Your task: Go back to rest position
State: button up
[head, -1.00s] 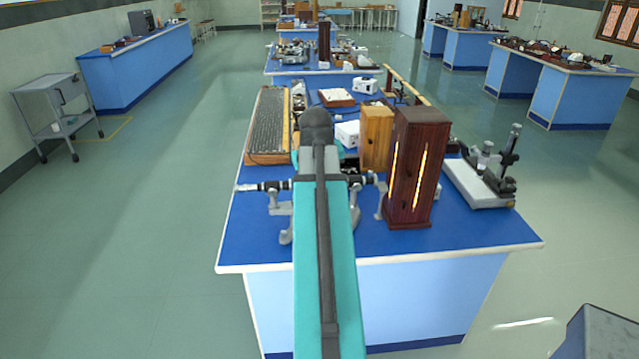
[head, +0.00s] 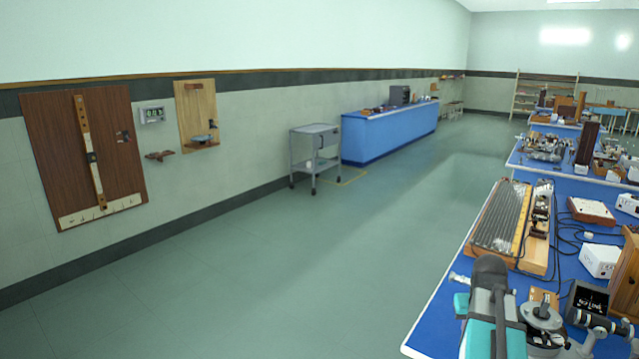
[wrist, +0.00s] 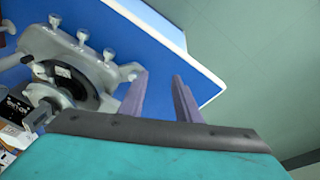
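My gripper (wrist: 160,82) shows in the wrist view with its two grey-purple fingers apart and nothing between them. It is over the corner of a blue bench top (wrist: 195,68), with a grey metal instrument with a dark round part (wrist: 78,85) to the left of the fingers. In the head view my teal and grey arm reaches in at the bottom right, over the near bench (head: 425,338). The fingers cannot be made out there. A spectrometer (head: 541,318) stands right of the arm.
The near bench also carries a long ribbed board (head: 500,222), a white box (head: 600,260) and cables. The floor left of it is clear. A grey trolley (head: 316,152) and a long blue counter (head: 390,135) stand along the wall. A brown board (head: 60,150) hangs at left.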

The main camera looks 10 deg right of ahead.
jog(key=s+a+f+n+g+y, duration=0.2)
jog(key=a+f+n+g, duration=0.2)
jog(key=a+f, duration=2.05)
jog(key=s+a+f+g, duration=0.1)
jog(key=s+a+f, duration=0.6)
jog(key=s+f, duration=0.2)
jog(key=s+a+f+n+g, duration=0.1)
jog(key=s+a+f+g, duration=0.1)
jog(key=s+a+f, duration=0.6)
jog(key=s+f+b, duration=0.1)
jog(key=s+f, duration=0.1)
jog(key=s, duration=0.2)
